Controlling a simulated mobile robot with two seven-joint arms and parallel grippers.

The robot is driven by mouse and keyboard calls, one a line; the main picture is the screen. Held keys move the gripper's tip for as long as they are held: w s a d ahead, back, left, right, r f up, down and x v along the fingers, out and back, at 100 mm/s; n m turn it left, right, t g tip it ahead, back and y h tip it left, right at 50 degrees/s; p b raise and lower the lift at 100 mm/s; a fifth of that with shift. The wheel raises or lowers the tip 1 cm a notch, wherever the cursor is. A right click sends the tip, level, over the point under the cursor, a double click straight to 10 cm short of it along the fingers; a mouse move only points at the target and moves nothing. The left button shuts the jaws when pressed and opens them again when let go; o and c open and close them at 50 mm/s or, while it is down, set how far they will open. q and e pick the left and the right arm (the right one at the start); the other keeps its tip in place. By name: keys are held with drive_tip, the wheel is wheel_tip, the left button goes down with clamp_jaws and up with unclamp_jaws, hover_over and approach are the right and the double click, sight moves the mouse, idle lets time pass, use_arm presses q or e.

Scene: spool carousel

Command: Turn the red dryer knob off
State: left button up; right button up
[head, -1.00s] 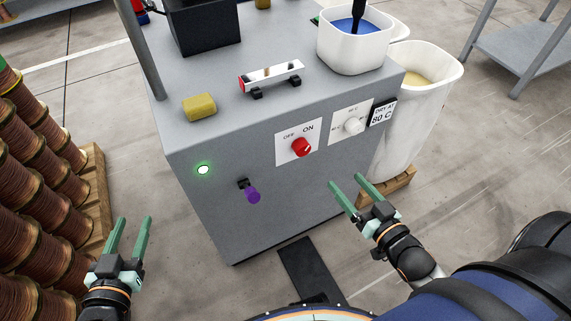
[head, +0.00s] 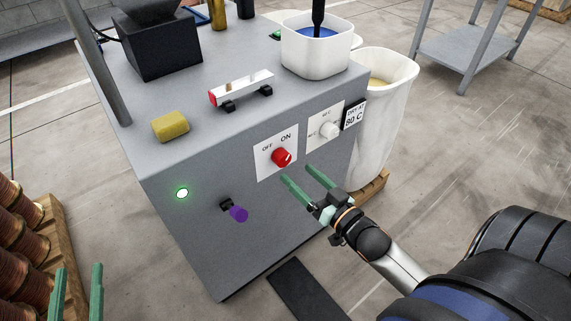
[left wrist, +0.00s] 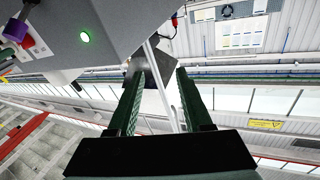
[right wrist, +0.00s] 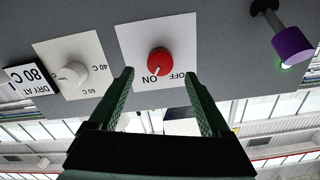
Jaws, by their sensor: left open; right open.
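The red dryer knob (head: 282,157) sits on a white OFF/ON plate (head: 264,167) on the front of the grey machine (head: 200,240). Its white mark points toward ON. In the right wrist view the knob (right wrist: 160,61) lies ahead of and between the fingertips. My right gripper (head: 298,178) is open and empty, just below and in front of the knob, apart from it. My left gripper (head: 78,268) is open and empty at the lower left, away from the machine's front; its fingers also show in the left wrist view (left wrist: 157,80).
Beside the plate are a white temperature knob (head: 330,130) and a "DRY AT 80 C" sign (head: 354,114). Copper spools (head: 20,235) stand on a pallet at left. A white bin (head: 385,115) stands right of the machine.

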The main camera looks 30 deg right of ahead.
sight(285, 162)
drive_tip(key=w+b, duration=0.1)
drive_tip(key=w, duration=0.4)
drive_tip(key=shift+a, duration=0.2)
use_arm(q)
wheel_tip(285, 162, up, 7)
drive_tip(key=s+m+t+h, duration=0.1)
drive_tip(key=m+t+h, duration=0.1)
drive_tip(key=shift+s+d+t+h, duration=0.25)
drive_tip(key=shift+s+t+h, duration=0.05)
drive_tip(key=shift+h, duration=0.1)
use_arm(e)
drive_tip(key=shift+w, duration=0.6)
use_arm(q)
drive_tip(key=shift+r, duration=0.1)
use_arm(e)
drive_tip(key=shift+c, duration=0.4)
clamp_jaws()
